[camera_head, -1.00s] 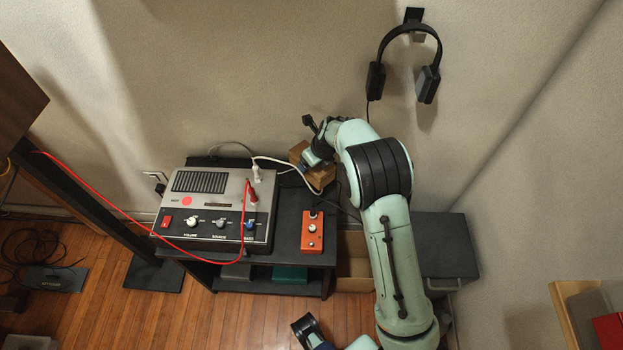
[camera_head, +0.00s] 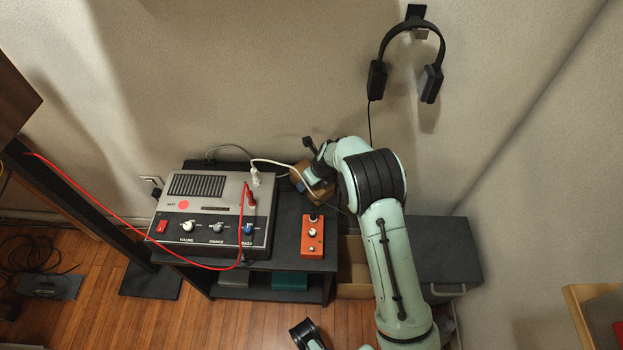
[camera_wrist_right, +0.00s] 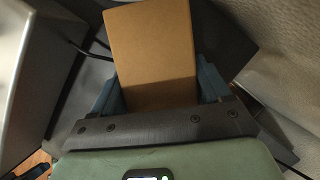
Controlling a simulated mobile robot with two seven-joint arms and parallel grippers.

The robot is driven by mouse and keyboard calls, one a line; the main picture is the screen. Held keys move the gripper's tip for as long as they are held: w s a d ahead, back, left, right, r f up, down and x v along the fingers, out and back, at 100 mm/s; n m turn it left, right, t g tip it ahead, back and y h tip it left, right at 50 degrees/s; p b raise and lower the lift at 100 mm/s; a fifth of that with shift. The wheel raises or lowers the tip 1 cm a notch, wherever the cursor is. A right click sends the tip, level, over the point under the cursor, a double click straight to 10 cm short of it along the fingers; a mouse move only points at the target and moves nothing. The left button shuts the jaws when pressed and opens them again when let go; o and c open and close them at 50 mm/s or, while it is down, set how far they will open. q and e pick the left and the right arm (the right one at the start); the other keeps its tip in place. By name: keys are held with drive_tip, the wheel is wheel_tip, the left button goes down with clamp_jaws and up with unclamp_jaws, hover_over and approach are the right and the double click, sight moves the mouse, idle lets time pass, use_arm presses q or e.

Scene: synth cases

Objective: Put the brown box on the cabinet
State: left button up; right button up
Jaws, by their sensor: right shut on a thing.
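The brown box (camera_head: 322,192) is at the back right of the black stand (camera_head: 285,221), behind the orange pedal. My right gripper (camera_head: 308,182) is shut on it; the wrist and cables partly hide both. In the right wrist view the box (camera_wrist_right: 150,45) sits between the two blue-grey fingers (camera_wrist_right: 160,88) and its broad face is plain brown. Whether it touches the stand I cannot tell. A dark grey cabinet (camera_head: 440,245) with a front handle stands on the right, beyond my right forearm, its visible top bare.
A grey amplifier (camera_head: 205,215) with red and white cables fills the stand's left side. The orange pedal (camera_head: 312,236) is close below the box. Black headphones (camera_head: 432,83) hang on the wall. A wooden-edged shelf (camera_head: 580,318) is at lower right.

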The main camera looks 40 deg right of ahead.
drive_tip(key=o, duration=1.1)
drive_tip(key=shift+r, duration=0.3)
drive_tip(key=p+v, duration=0.4)
drive_tip(key=v, duration=0.7)
drive_tip(key=shift+s+r, duration=0.2)
drive_tip(key=shift+r, duration=0.15)
use_arm(q)
drive_tip(key=r, duration=0.1)
drive_tip(key=s+r, duration=0.1)
drive_tip(key=r, duration=0.1)
drive_tip(key=shift+s+r+g, duration=0.15)
drive_tip(key=shift+s+g, duration=0.15)
drive_tip(key=shift+s, duration=0.1)
use_arm(e)
drive_tip(key=shift+f, duration=0.1)
